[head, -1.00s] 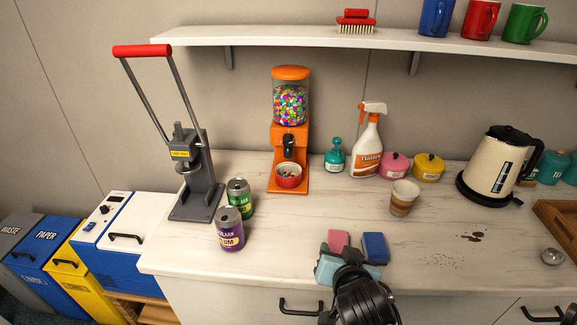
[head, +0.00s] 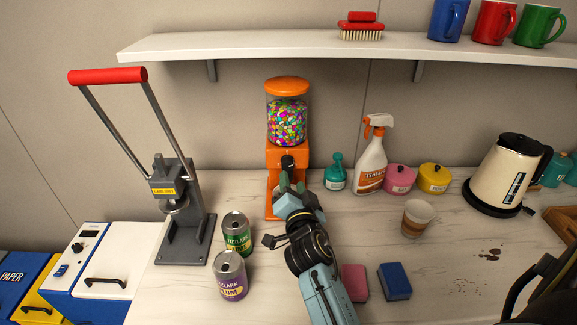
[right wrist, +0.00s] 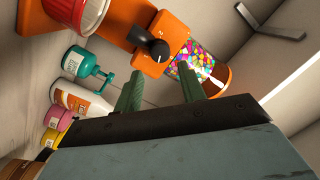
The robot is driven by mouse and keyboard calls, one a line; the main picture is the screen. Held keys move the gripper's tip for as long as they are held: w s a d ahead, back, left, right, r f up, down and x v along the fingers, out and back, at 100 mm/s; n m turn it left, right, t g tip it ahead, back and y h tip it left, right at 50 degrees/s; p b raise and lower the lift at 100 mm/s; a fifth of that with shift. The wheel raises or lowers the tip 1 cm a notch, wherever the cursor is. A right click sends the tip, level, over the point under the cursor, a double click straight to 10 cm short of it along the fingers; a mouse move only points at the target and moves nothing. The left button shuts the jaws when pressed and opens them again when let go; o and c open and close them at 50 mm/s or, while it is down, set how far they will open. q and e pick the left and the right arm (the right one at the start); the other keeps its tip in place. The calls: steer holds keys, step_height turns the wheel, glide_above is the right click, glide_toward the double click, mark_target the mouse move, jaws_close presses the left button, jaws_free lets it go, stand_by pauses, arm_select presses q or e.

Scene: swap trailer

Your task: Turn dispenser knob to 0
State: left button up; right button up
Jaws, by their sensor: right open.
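The orange candy dispenser (head: 274,157) stands at the back of the counter, its clear globe full of coloured candy. Its black knob (head: 287,162) shows just above my right gripper (head: 291,183). In the right wrist view the knob (right wrist: 154,47) sits on an orange plate (right wrist: 176,35) with small marks too small to read surely. My right gripper (right wrist: 159,80) is open and empty, its two green fingers pointing toward the knob, apart from it. The red bowl (right wrist: 78,14) of the dispenser is hidden by my gripper in the head view. My left gripper is out of view.
Green (head: 236,235) and purple (head: 231,275) cans stand left of my right arm, near a grey press (head: 183,236). A teal bottle (head: 335,176), spray bottle (head: 371,160) and paper cup (head: 417,217) stand to the right. Sponges (head: 394,281) lie in front.

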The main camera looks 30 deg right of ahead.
mark_target(289, 166)
steer(key=x, duration=0.6)
steer(key=shift+w+d, duration=0.1)
steer(key=shift+w, duration=0.25)
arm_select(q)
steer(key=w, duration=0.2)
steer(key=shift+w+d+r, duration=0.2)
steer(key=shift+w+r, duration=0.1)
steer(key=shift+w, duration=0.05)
arm_select(e)
steer(key=c, duration=0.7)
